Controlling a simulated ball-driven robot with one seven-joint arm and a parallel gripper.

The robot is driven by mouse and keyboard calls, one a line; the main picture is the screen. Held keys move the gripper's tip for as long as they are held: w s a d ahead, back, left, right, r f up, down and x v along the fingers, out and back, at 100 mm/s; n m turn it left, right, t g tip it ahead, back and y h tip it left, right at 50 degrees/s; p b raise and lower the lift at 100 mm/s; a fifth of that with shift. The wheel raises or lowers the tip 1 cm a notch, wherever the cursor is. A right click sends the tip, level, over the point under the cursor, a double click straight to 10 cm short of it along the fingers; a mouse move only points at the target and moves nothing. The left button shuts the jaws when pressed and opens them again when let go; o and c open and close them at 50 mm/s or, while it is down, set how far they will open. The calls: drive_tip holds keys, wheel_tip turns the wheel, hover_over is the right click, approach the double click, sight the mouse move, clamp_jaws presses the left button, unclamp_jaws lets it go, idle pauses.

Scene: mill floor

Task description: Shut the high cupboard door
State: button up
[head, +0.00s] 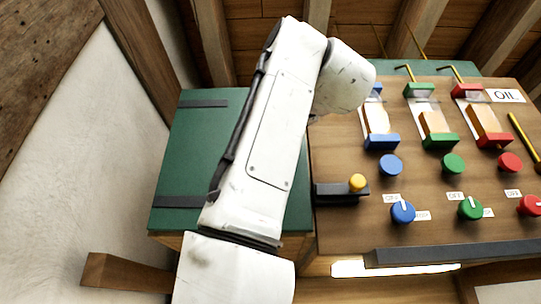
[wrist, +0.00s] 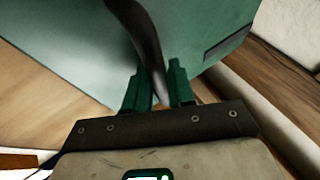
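A green cupboard door (head: 190,135) with dark straps hangs at the left of the control board in the head view. My white arm crosses in front of it and hides much of it, so how far it stands open is unclear. In the wrist view the green door (wrist: 75,50) fills the upper part, with a dark strap at its right. My gripper (wrist: 160,85) has two green fingers with a narrow gap between them. A dark curved strip (wrist: 140,35) runs down into this gap. I cannot tell whether it is gripped. The head view does not show my fingers.
Right of the door, a wooden board (head: 335,225) carries coloured knobs, a yellow-knobbed lever (head: 357,183) and an OIL label (head: 507,96). A dark ledge (head: 450,252) runs along its bottom. A pale wall (head: 85,150) is at the left, with a wooden beam (head: 125,273) low down.

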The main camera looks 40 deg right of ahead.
drive_tip(key=shift+d+f, duration=0.1)
drive_tip(key=shift+s+f+b, duration=0.2)
drive_tip(key=shift+s+b, duration=0.1)
drive_tip(key=b+v, duration=0.4)
drive_tip(key=v, duration=0.6)
drive_tip(key=shift+s+r, duration=0.1)
drive_tip(key=shift+r, duration=0.05)
